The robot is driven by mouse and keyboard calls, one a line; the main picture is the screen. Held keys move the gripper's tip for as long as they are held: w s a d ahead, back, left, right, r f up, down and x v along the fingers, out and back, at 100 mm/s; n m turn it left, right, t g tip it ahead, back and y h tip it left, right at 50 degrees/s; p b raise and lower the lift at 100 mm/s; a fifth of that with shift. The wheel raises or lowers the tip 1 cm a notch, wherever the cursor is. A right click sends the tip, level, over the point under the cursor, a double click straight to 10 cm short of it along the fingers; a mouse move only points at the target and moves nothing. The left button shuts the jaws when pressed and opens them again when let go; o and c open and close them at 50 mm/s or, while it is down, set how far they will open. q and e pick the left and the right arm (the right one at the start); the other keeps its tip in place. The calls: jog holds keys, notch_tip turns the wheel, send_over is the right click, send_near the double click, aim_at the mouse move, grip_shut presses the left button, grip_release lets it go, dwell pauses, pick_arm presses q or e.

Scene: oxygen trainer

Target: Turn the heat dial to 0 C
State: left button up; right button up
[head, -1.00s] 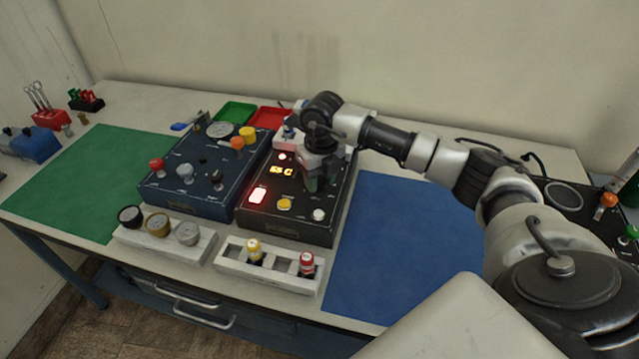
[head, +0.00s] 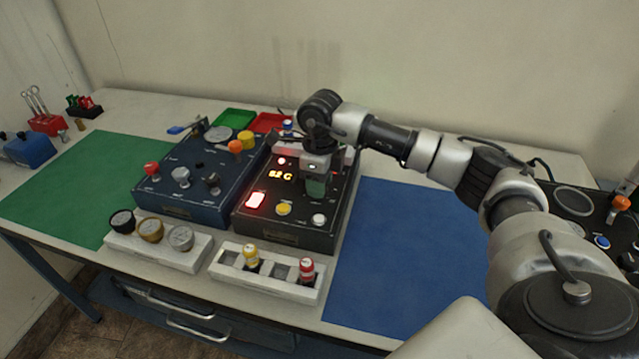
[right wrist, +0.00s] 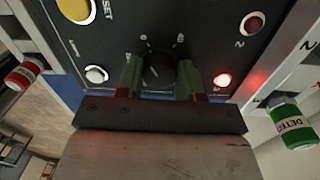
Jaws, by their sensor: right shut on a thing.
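The heat dial (right wrist: 160,70) is a black round knob on the dark panel, with small scale marks around it in the right wrist view. My right gripper (right wrist: 160,80) is shut on the dial, one green-padded finger on each side. In the head view my right gripper (head: 316,187) points down onto the black heater box (head: 290,230) and hides the dial. The orange display (head: 281,176) seems to read about 62 C, though the digits are blurred. My left gripper is out of view.
A white rack (head: 262,281) holding vials is in front. The blue mat (head: 410,250) is clear.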

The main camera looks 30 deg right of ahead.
dwell(0.4)
jog(key=o, duration=0.9)
jog(key=r, duration=0.5)
jog(key=r+b, duration=0.1)
jog(key=r, duration=0.5)
jog(key=shift+w+d, duration=0.15)
jog(key=shift+d, duration=0.05)
